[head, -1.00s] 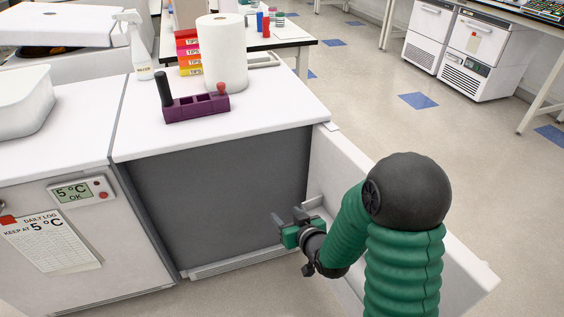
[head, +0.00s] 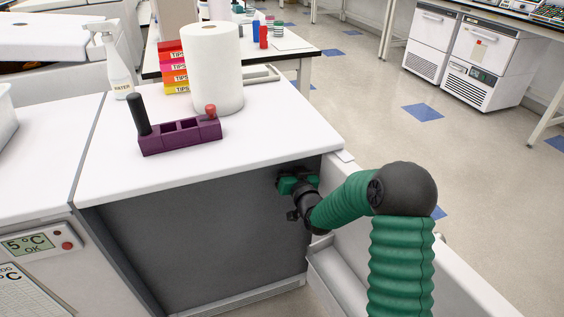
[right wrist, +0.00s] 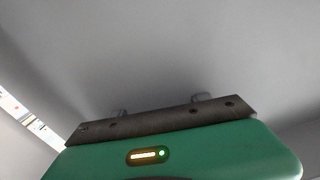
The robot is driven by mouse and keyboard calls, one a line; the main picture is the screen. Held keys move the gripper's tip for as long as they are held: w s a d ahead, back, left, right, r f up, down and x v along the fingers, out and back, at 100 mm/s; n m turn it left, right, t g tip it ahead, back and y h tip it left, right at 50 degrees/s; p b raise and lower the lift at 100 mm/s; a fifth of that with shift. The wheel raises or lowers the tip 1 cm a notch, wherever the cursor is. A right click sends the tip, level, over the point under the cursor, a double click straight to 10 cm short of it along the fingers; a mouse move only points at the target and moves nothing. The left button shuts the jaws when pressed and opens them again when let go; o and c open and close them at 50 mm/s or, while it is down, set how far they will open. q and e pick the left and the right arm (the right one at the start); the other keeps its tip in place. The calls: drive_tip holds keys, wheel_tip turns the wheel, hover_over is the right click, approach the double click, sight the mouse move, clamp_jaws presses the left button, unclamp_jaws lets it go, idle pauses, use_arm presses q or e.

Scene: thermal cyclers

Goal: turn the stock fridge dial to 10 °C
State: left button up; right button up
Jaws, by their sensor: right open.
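No temperature dial can be made out in these views. A unit under the white worktop at centre (head: 210,180) has a dark grey front or interior (head: 190,245), and a white door-like panel (head: 450,275) stands out at its right side. My right gripper (head: 290,182) is just under the worktop's front edge, at the upper right of the dark grey area. Its fingertips are hard to make out there. In the right wrist view my right gripper (right wrist: 160,112) is open and empty before a plain grey surface. My left gripper is not in view.
The unit at left has a display (head: 28,244) reading 5 °C OK and a red button (head: 67,245). On the worktop stand a purple rack (head: 180,137), a paper roll (head: 215,70), and a spray bottle (head: 118,65).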

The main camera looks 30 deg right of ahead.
drive_tip(key=shift+w+r, duration=0.15)
drive_tip(key=shift+w, duration=0.7)
drive_tip(key=shift+c, duration=1.3)
drive_tip(key=shift+d, duration=0.35)
clamp_jaws()
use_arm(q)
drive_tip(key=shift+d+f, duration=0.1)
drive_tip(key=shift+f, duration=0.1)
use_arm(e)
drive_tip(key=shift+a, duration=0.1)
